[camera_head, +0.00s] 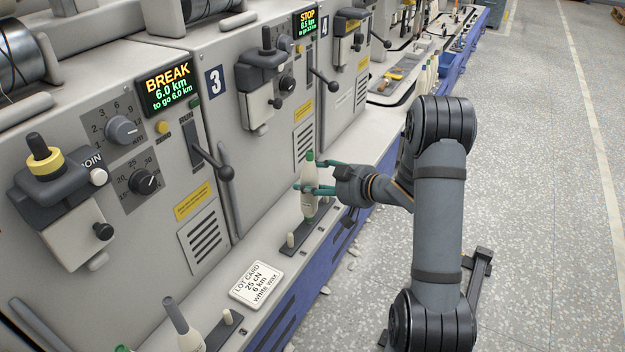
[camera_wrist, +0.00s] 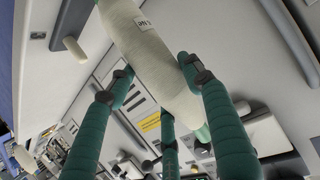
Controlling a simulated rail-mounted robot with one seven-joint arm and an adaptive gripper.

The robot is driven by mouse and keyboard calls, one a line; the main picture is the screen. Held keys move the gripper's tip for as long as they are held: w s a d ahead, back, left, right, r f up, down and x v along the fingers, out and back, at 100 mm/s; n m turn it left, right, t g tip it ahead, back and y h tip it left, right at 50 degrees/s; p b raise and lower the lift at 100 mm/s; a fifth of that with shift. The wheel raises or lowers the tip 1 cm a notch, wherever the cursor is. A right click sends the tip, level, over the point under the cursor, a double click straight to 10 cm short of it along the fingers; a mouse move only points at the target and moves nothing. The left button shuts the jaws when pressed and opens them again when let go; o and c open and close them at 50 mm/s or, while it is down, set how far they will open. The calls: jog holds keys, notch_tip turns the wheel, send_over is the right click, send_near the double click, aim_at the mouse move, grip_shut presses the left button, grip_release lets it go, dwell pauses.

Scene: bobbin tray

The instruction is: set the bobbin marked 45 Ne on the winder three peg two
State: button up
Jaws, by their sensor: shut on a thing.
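My gripper (camera_head: 309,176) is shut on a cream bobbin (camera_head: 308,206) with a green tip, at the ledge below the winder with the 3 plate (camera_head: 216,82). The bobbin is nearly upright, its lower end at the peg rail. I cannot tell whether it is seated on a peg. In the wrist view my green fingers (camera_wrist: 165,92) close around the bobbin (camera_wrist: 150,48). Its small label (camera_wrist: 144,23) is turned and only partly readable, seemingly ending in "Ne". Its base runs out of that view. A bare pale peg (camera_head: 290,240) stands beside it; it also shows in the wrist view (camera_wrist: 75,48).
A lot card (camera_head: 257,284) lies on the ledge nearer me. Another bobbin with a grey tip (camera_head: 188,335) and a bare peg (camera_head: 228,317) are at the lower left.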

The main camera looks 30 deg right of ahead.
aim_at(313, 170)
jog(key=shift+a+r, duration=0.15)
jog(key=shift+r+p, duration=0.7)
jog(key=shift+p, duration=0.1)
jog(key=shift+d, duration=0.25)
dwell(0.6)
jog(key=shift+r, duration=0.1)
jog(key=shift+r+p, duration=0.7)
jog(key=shift+p, duration=0.15)
dwell(0.4)
jog(key=o, duration=0.9)
jog(key=shift+o, duration=0.2)
